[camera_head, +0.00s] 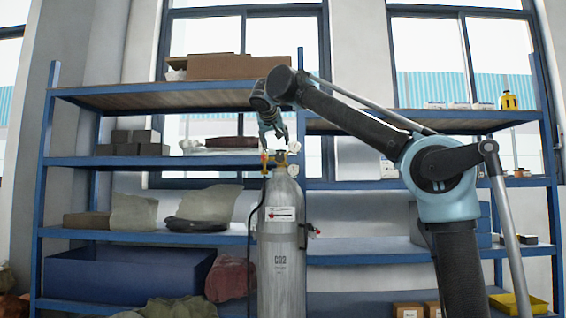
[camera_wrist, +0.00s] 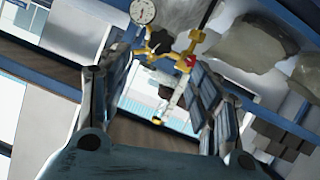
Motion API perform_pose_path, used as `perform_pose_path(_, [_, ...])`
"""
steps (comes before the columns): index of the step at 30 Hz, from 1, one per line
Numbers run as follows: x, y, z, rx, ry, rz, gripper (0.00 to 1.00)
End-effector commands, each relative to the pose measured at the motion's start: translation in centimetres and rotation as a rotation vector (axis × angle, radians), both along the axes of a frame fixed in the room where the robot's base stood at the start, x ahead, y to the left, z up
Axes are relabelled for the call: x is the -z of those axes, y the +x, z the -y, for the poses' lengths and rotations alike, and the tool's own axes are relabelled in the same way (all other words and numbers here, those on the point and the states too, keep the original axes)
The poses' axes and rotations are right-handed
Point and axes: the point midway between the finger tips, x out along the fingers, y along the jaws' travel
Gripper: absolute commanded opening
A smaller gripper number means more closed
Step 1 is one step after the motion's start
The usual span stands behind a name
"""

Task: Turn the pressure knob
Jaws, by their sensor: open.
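A grey CO2 cylinder (camera_head: 280,262) stands upright in the head view, with a brass regulator (camera_head: 281,161) on top. In the wrist view the brass regulator (camera_wrist: 193,45) carries a round white gauge (camera_wrist: 143,12) and a dark lobed knob (camera_wrist: 160,42), which looks like the pressure knob. My gripper (camera_head: 273,133) is just above the regulator in the head view. In the wrist view my gripper (camera_wrist: 160,70) is open and empty. The knob shows between and beyond its fingertips, apart from them. In the head view the knob is too small to make out.
A blue-framed shelf rack (camera_head: 150,162) stands behind the cylinder, with boxes and sacks. A black hose (camera_head: 250,215) hangs down the cylinder's left side. A blue bin (camera_head: 125,275) sits on the lower left shelf. Space around the cylinder's top looks clear.

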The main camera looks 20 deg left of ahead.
Motion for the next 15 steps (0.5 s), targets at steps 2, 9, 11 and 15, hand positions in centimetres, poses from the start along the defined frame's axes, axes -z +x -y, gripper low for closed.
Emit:
perform_pose_path(2, [0.6, 1.4, -0.2, 0.003, 0.001, -0.001, 0.57])
perform_pose_path(9, [2.2, 5.3, -0.8, 0.003, 0.001, 0.0, 0.57])
perform_pose_path(11, [2.6, 6.3, -0.9, 0.001, 0.001, 0.0, 0.57])
perform_pose_path(15, [3.5, 8.5, -1.3, 0.001, 0.001, 0.0, 0.57])
